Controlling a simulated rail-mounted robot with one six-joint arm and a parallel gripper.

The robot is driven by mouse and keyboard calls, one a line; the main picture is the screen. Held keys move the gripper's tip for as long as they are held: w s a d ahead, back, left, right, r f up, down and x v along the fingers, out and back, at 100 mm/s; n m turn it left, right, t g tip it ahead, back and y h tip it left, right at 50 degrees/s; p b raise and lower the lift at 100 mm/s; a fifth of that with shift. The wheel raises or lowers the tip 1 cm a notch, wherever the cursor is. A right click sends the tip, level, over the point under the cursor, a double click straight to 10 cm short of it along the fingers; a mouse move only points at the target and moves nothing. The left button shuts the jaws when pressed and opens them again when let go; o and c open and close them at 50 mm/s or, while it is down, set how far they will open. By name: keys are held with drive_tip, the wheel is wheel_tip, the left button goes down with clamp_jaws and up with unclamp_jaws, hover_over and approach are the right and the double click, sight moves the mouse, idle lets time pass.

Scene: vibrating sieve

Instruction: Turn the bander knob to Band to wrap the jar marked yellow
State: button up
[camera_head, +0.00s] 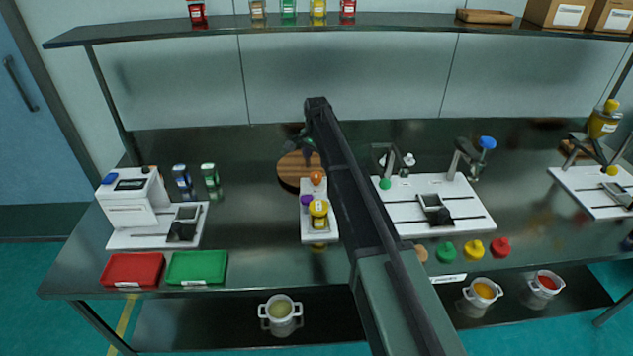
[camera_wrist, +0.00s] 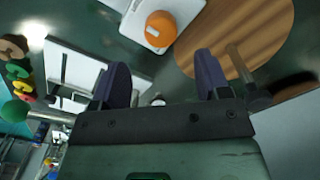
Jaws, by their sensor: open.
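A narrow white device (camera_head: 306,233), which looks like the bander, stands mid-bench. An orange knob (camera_head: 316,177) is at its far end. A yellow-lidded jar (camera_head: 319,222) stands upright on it, beside a purple round part (camera_head: 306,200). In the wrist view the orange knob (camera_wrist: 161,28) carries a white label, too small to read, on the white plate (camera_wrist: 128,32). My gripper (camera_head: 305,155) is above the bench behind the knob. In the wrist view its fingers (camera_wrist: 163,68) are apart and empty, with the knob beyond them, not touching.
A round wooden board (camera_head: 289,172) lies behind the device. A white station (camera_head: 465,212) stands to the right and a white printer-like machine (camera_head: 130,203) to the left. Red (camera_head: 132,268) and green (camera_head: 197,266) trays lie at the front left. A shelf (camera_head: 380,27) spans the back.

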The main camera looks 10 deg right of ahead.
sight(316, 174)
wheel_tip(316, 174, down, 8)
drive_tip(key=b, duration=0.6)
drive_tip(key=shift+a, duration=0.1)
drive_tip(key=shift+r, duration=0.15)
drive_tip(key=c, duration=0.9)
drive_tip(key=shift+c, duration=0.2)
